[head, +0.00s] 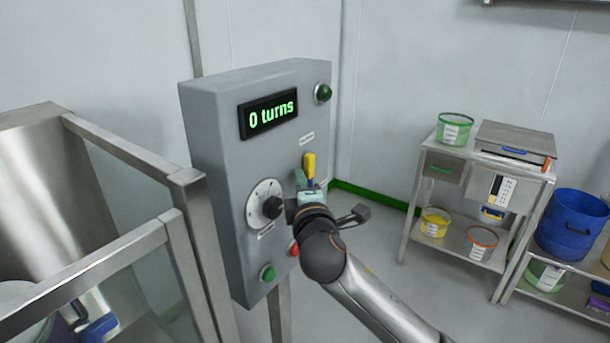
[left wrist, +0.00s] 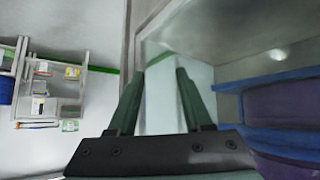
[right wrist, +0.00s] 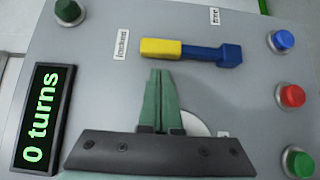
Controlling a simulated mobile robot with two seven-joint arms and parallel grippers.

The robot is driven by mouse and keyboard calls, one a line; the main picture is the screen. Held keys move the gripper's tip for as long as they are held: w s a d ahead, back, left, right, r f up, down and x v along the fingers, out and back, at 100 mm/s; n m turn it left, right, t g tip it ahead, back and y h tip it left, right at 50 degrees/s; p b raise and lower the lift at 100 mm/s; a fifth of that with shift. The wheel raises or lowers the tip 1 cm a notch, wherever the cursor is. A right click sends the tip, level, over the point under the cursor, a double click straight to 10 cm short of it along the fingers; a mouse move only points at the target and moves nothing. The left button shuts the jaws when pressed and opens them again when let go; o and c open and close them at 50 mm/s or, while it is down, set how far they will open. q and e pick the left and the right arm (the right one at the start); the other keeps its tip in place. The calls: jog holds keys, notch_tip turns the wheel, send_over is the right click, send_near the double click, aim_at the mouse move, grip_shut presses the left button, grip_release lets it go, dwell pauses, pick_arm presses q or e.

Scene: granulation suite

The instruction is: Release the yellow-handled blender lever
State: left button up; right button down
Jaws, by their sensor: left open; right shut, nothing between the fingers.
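The blender lever has a yellow handle (head: 309,164) and stands upright on the front of the grey control box. In the right wrist view the yellow handle (right wrist: 161,48) points left and the lever's blue part (right wrist: 225,55) is at its right. My right gripper (head: 305,186) is shut and empty in front of the panel, just below the yellow handle. Its fingertips (right wrist: 159,74) appear just beside the handle; I cannot tell whether they touch. My left gripper (left wrist: 158,72) is open and empty, outside the head view. My right gripper hides the lever's lower part in the head view.
The control box (head: 222,160) carries a display (head: 268,113) reading "0 turns", a dial (head: 264,204), and red, green and blue buttons (right wrist: 284,40). A metal guard frame (head: 185,178) stands close at the left. A shelf cart (head: 425,143) with tubs is at the right.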

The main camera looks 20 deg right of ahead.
pick_arm(q)
jog(key=shift+r, duration=0.1)
pick_arm(e)
jog(key=shift+w+d, duration=0.45)
jog(key=shift+d, duration=0.15)
